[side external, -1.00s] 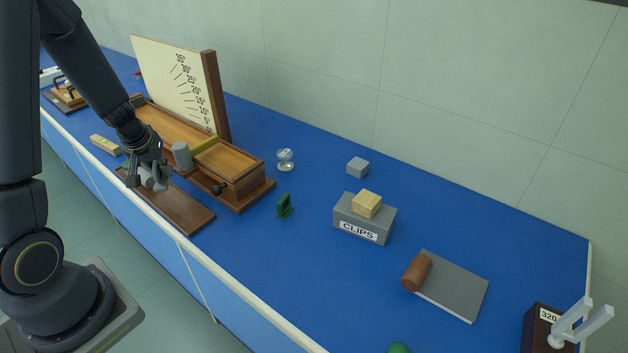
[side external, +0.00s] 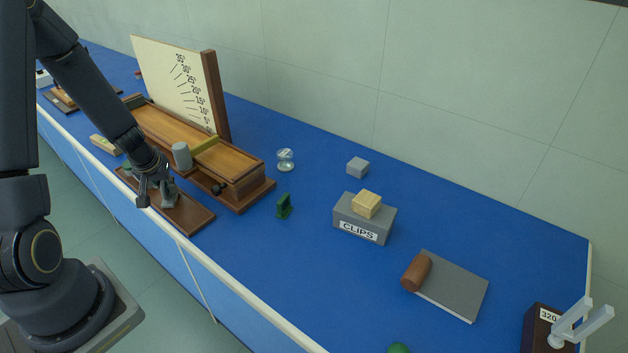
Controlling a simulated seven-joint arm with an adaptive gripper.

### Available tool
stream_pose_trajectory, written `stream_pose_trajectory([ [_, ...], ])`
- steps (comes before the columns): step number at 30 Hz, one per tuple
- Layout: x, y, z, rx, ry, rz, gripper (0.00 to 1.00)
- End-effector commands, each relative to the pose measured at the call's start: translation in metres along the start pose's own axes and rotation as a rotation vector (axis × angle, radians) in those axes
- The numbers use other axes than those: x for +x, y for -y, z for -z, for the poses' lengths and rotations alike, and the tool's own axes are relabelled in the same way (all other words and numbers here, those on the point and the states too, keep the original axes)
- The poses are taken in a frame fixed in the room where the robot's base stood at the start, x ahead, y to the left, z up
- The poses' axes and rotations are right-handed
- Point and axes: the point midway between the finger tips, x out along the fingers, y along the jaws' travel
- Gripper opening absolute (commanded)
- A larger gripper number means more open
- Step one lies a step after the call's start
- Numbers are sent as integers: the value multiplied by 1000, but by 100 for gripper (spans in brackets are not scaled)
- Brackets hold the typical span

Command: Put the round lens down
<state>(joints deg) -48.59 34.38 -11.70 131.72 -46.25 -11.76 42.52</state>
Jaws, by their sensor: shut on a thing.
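My gripper (side external: 156,200) is at the left, low over the front of a flat brown wooden board (side external: 192,219) near the bench's front edge. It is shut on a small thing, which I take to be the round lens. The lens is mostly hidden by the fingers and too small to make out, and I cannot tell whether it touches the board. Behind the gripper is a long wooden apparatus (side external: 240,190) with a grey cylinder (side external: 181,155) at its front side.
An upright angle scale board (side external: 170,80) stands behind the apparatus. To the right are a small green stand (side external: 284,206), a glass item (side external: 285,159), a grey CLIPS box (side external: 350,218) with a wooden block (side external: 367,204), and a grey book (side external: 455,288). Blue bench top (side external: 290,270) is clear in front.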

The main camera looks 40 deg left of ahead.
Motion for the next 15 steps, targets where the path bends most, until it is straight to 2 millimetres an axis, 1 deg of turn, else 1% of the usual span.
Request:
stream_pose_trajectory([
  [2,2,0,-1,1,1,0,0],
  [3,2,0,-1,1,1,0,13],
  [10,2,0,-1,0,0,1,37],
  [15,2,0,-1,0,0,1,37],
])
